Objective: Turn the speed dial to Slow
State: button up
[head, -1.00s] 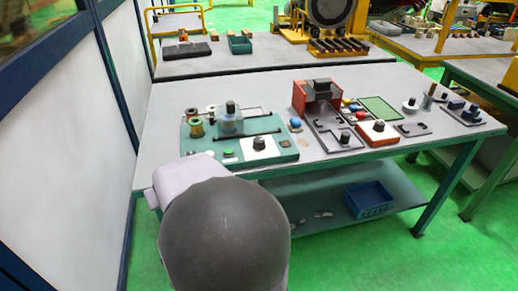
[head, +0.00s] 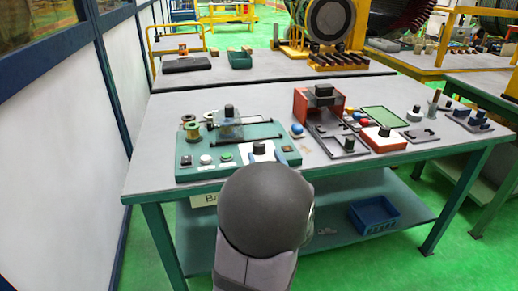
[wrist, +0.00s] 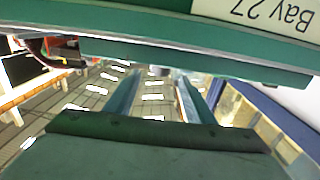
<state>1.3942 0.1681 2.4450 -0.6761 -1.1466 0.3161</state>
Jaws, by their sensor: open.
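A green winding unit (head: 185,170) stands at the left front of the bench in the head view. A black knob on a white plate (head: 259,149) at its front looks like the speed dial. My dark arm link hides the plate's lower part, and no marking or pointer can be read. My gripper (wrist: 158,85) shows in the wrist view as two separated fingers, open with nothing between them. They are near the bench's green front edge (wrist: 110,27), which appears upside down. The dial is not in the wrist view. The head view hides the gripper behind my arm.
A white "Bay 27" sign (wrist: 262,14) is on the bench edge. On the winding unit are a green button (head: 226,156), spools (head: 191,130) and a clear cover (head: 229,131). Right of it stands a red fixture (head: 320,103). A blue basket (head: 373,214) sits on the lower shelf.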

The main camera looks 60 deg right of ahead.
aim_at(261, 149)
jog(key=shift+x, duration=3.65)
jog(key=shift+f, duration=0.1)
jog(key=c, duration=1.1)
